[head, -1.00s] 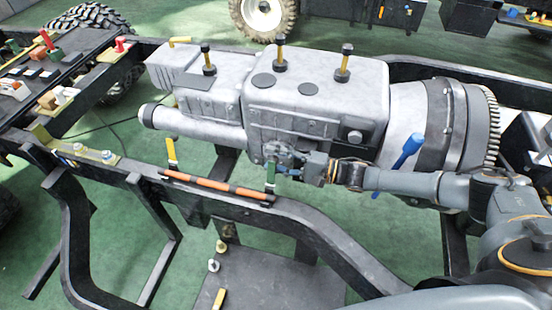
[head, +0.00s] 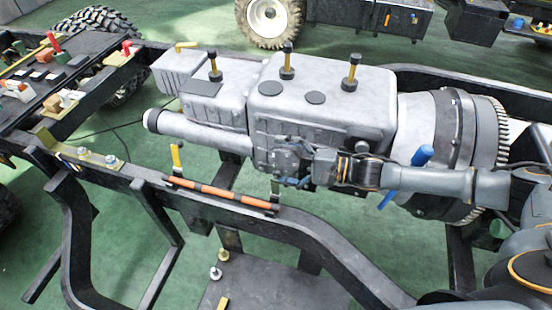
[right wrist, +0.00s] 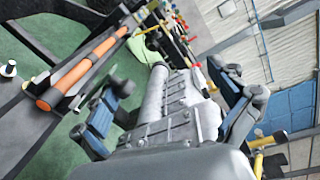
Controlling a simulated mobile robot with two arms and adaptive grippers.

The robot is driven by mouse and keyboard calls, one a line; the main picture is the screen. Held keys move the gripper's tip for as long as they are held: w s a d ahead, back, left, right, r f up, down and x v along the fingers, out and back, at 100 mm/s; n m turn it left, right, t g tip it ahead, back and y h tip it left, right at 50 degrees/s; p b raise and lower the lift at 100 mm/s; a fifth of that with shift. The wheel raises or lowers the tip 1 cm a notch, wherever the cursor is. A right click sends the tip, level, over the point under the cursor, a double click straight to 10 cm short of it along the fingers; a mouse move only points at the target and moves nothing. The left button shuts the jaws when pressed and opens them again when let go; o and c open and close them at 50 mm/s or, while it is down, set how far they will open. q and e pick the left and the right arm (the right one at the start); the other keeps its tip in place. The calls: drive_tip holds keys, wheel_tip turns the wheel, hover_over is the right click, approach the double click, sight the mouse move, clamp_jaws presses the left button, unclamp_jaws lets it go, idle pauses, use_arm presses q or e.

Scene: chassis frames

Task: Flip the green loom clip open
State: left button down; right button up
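The orange loom (head: 222,194) with dark bands lies along the dark chassis rail. A small upright piece (head: 275,187), the loom clip, stands at the loom's right end; its green colour is hard to make out now. A yellow clip (head: 176,157) stands upright at the left end. My right gripper (head: 285,163) is just above and right of the green clip, beside the gearbox side. In the right wrist view its blue-padded fingers (right wrist: 172,78) are spread with nothing between them. The loom (right wrist: 80,70) lies left of the fingers there. My left gripper is not in view.
The grey engine and gearbox block (head: 325,105) stands right behind my right gripper. A blue-handled tool (head: 421,156) is beneath my right forearm. Bolts stand on a lower plate (head: 265,285).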

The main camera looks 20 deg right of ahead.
drive_tip(key=shift+w+r, duration=0.1)
drive_tip(key=shift+r, duration=0.5)
drive_tip(key=shift+c, duration=0.4)
drive_tip(key=shift+s+d+r, duration=0.1)
drive_tip(key=shift+s, duration=0.15)
drive_tip(key=shift+c, duration=1.4)
drive_tip(key=shift+s+d+p, duration=0.2)
drive_tip(key=shift+d+p, duration=0.15)
drive_tip(key=shift+d, duration=0.15)
drive_tip(key=shift+c, duration=0.9)
drive_tip(key=v, duration=0.3)
drive_tip(key=shift+s+a+p, duration=0.15)
drive_tip(key=shift+s+p, duration=0.15)
drive_tip(key=shift+c, duration=0.3)
drive_tip(key=f+p+v, duration=0.2)
drive_tip(key=v, duration=1)
drive_tip(key=shift+s+f, duration=0.1)
drive_tip(key=shift+s, duration=0.05)
